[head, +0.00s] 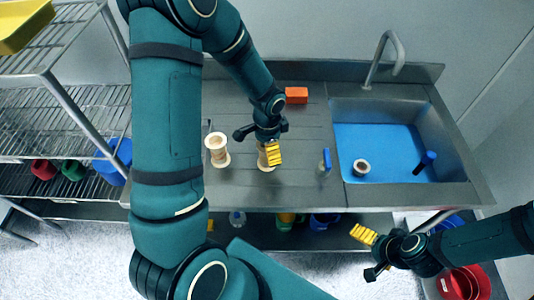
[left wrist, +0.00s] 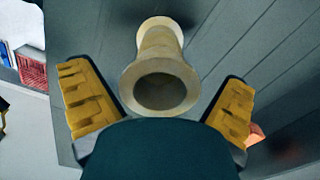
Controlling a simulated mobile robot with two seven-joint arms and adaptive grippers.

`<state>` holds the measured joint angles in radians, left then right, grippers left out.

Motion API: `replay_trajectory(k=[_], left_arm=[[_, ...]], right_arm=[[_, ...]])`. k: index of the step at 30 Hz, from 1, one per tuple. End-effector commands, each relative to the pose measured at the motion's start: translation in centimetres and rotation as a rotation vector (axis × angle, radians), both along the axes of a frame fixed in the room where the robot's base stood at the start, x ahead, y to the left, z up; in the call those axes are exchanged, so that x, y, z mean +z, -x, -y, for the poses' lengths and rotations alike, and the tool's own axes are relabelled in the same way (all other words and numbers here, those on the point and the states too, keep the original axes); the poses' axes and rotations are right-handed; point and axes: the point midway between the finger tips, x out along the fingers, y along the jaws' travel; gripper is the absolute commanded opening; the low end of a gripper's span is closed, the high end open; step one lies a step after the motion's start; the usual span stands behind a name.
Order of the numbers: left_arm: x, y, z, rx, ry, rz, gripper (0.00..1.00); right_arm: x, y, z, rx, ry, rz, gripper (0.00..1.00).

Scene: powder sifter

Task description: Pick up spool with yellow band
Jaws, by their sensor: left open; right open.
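A pale wooden spool (head: 217,152) stands on the steel counter. A second pale spool (head: 263,163) is on the counter under my left gripper (head: 259,148), partly hidden by it. In the left wrist view a spool (left wrist: 161,65) lies between the two yellow-padded fingers of my open left gripper (left wrist: 158,105), with gaps on both sides. A third spool (head: 361,167) is in the sink. I cannot make out a yellow band on any spool. My right gripper (head: 367,253) is open and empty, in front of the counter.
An orange-red block (head: 296,95) lies at the back of the counter. A clear bottle with a blue top (head: 325,161) stands near the sink's left edge. The sink (head: 385,140) has a blue bottom, a dark blue object (head: 426,160) and a faucet (head: 384,55). A wire shelf (head: 70,125) is left.

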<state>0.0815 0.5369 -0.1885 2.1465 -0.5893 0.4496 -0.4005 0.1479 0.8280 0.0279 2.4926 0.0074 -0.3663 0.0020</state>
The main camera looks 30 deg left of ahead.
Motion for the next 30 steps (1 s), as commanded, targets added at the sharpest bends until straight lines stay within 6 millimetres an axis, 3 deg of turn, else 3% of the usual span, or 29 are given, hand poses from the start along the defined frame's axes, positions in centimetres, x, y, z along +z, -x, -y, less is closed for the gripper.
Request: replay_trajectory(k=[8, 15, 16, 18, 30], left_arm=[[-0.38, -0.03, -0.02, 0.000, 0.000, 0.001, 1.00], [-0.36, -0.03, -0.02, 0.000, 0.000, 0.001, 0.21], [-0.36, -0.03, -0.02, 0.000, 0.000, 0.001, 0.17], [-0.36, -0.03, -0.01, 0.000, 0.000, 0.001, 0.13], [0.07, -0.08, -0.01, 0.001, 0.000, 0.003, 0.13]], right_arm=[[-0.03, 0.00, 0.00, 0.000, 0.000, 0.000, 1.00], [-0.03, 0.00, 0.00, 0.000, 0.000, 0.000, 1.00], [-0.03, 0.00, 0.00, 0.000, 0.000, 0.000, 1.00], [-0.03, 0.00, 0.00, 0.000, 0.000, 0.000, 1.00], [0.02, -0.01, 0.00, 0.000, 0.000, 0.000, 1.00]])
